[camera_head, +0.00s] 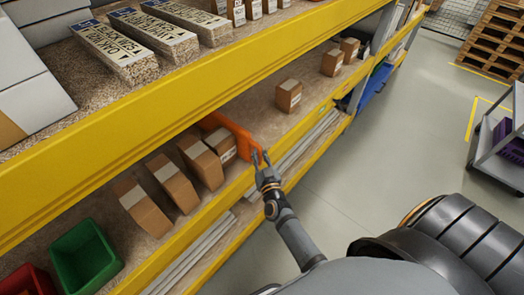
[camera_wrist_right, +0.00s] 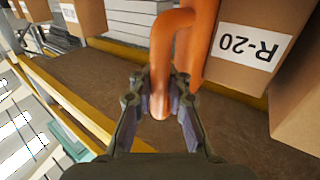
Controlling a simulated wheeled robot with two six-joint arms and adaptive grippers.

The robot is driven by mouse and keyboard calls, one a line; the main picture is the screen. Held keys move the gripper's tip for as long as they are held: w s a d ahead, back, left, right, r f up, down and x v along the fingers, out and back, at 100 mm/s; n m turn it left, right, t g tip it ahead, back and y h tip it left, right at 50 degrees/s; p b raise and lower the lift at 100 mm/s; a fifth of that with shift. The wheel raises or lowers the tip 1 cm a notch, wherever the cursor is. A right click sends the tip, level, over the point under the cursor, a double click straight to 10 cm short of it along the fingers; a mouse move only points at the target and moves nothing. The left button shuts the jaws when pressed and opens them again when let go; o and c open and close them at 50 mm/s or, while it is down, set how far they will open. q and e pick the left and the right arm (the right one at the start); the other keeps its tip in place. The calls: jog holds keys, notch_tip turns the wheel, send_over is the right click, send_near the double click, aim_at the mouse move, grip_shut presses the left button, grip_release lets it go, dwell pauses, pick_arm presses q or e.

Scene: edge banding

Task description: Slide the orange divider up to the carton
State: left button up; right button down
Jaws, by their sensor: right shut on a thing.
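The orange divider (camera_head: 240,136) stands on the lower shelf at the right end of a row of brown cartons. My right gripper (camera_head: 260,157) is shut on its front end, at the shelf's front edge. In the right wrist view, the fingers (camera_wrist_right: 160,103) close around the divider's rounded orange bar (camera_wrist_right: 161,65). The nearest carton (camera_head: 222,146), with an upside-down R-20 label, stands right beside the divider. It also fills the right side of the right wrist view (camera_wrist_right: 258,80). I cannot tell whether divider and carton touch. My left gripper is not in view.
Bare shelf lies right of the divider, up to a lone carton (camera_head: 289,96). More cartons (camera_head: 334,62) stand farther along. A yellow beam (camera_head: 150,122) of the upper shelf hangs above. Green (camera_head: 84,256) and red (camera_head: 28,282) bins sit at lower left.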

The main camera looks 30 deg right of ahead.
jog(key=shift+s+f, duration=0.15)
jog(key=shift+f, duration=0.15)
jog(key=c, duration=1.8)
grip_release()
jog(key=o, duration=0.5)
jog(key=shift+s+d+r, duration=0.1)
jog(key=shift+d+r, duration=0.05)
jog(key=s+a, duration=0.1)
jog(key=s, duration=0.6)
jog(key=shift+a, duration=0.25)
jog(key=shift+s, duration=0.15)
